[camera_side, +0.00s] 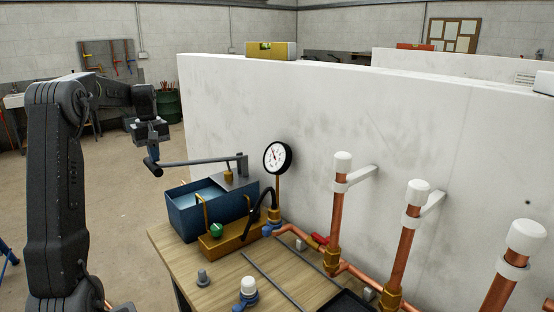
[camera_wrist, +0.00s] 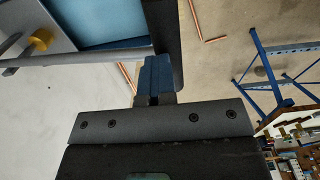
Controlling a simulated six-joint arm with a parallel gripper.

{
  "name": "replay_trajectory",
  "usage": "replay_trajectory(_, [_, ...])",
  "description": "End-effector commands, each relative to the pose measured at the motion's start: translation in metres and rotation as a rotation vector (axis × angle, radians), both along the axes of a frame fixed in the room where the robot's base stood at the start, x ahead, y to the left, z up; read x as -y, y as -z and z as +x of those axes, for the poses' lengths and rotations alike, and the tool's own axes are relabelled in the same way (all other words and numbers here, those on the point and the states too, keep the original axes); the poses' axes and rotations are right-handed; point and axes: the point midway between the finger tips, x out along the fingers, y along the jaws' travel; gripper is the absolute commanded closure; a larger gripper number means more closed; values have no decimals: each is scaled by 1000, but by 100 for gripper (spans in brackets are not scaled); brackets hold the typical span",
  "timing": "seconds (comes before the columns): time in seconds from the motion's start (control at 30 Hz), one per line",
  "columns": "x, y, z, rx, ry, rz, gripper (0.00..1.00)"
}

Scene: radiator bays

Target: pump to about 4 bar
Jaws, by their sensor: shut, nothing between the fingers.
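The test pump has a blue water tank (camera_side: 182,222), a brass block (camera_side: 232,239) and a grey lever (camera_side: 200,160), standing on a wooden bench. The lever lies nearly level, with its dark grip end at the left. My gripper (camera_side: 153,150) is shut and empty, just above the grip end; whether it touches cannot be told. In the wrist view the blue fingers (camera_wrist: 153,78) sit together beside the dark grip (camera_wrist: 163,35). The round pressure gauge (camera_side: 276,157) faces the side camera; its needle points up and slightly left, and its figures are too small to read.
A green knob (camera_side: 216,230) sits on the brass block, and a black hose (camera_side: 264,197) runs to the copper pipework. White-capped copper pipes (camera_side: 335,215) stand at the right before a white wall (camera_side: 230,110). Open floor lies left of the bench.

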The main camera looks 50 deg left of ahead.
Motion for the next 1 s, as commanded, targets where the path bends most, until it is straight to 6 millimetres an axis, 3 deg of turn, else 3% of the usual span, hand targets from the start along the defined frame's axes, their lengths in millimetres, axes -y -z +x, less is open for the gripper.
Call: replay_trajectory(1.0, [0, 39, -11, -5, 0, -4, 100])
